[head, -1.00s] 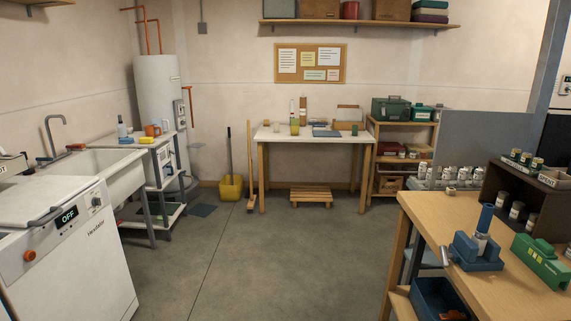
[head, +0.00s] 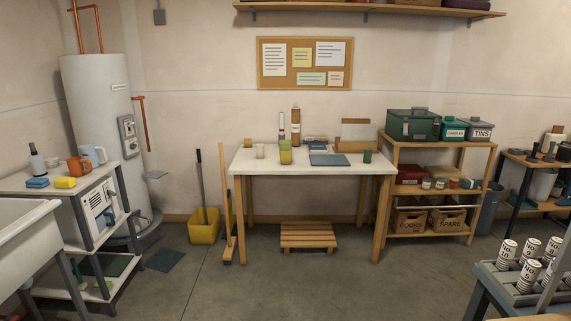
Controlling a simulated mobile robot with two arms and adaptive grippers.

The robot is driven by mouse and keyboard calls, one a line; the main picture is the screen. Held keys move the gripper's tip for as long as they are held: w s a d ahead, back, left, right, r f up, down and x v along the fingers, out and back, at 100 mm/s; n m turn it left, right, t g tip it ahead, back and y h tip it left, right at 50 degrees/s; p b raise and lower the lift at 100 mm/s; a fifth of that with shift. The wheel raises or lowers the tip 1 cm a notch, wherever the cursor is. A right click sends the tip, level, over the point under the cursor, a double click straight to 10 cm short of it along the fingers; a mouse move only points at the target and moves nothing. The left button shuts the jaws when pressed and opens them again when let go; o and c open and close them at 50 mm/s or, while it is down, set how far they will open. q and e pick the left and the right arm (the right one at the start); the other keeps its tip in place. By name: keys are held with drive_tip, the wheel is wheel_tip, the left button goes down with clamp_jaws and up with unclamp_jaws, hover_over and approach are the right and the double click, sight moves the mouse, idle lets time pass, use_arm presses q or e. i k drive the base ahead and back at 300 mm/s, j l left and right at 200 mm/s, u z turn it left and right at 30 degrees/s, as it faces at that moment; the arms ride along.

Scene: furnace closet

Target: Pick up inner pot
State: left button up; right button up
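I cannot make out an inner pot for certain in the head view. The white table (head: 265,157) by the back wall holds a yellow-green container (head: 285,153), a pale cup (head: 260,151), a tall brown tube (head: 295,124), a blue-grey flat mat (head: 329,160) and a small dark green cylinder (head: 367,156). A white box-shaped appliance (head: 98,208) sits under the left counter, with a pale jug (head: 94,155) and an orange mug (head: 78,166) above it. Neither of my grippers is in view.
A yellow bucket (head: 203,227) and a low wooden step (head: 308,236) stand on the floor near the table. A wooden shelf unit (head: 440,148) is to its right. A rack of labelled cans (head: 528,264) stands front right. The central floor (head: 310,285) is clear.

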sight(284, 145)
drive_tip(key=i, duration=4.5)
drive_tip(key=i+l, duration=0.15)
drive_tip(key=i, duration=0.15)
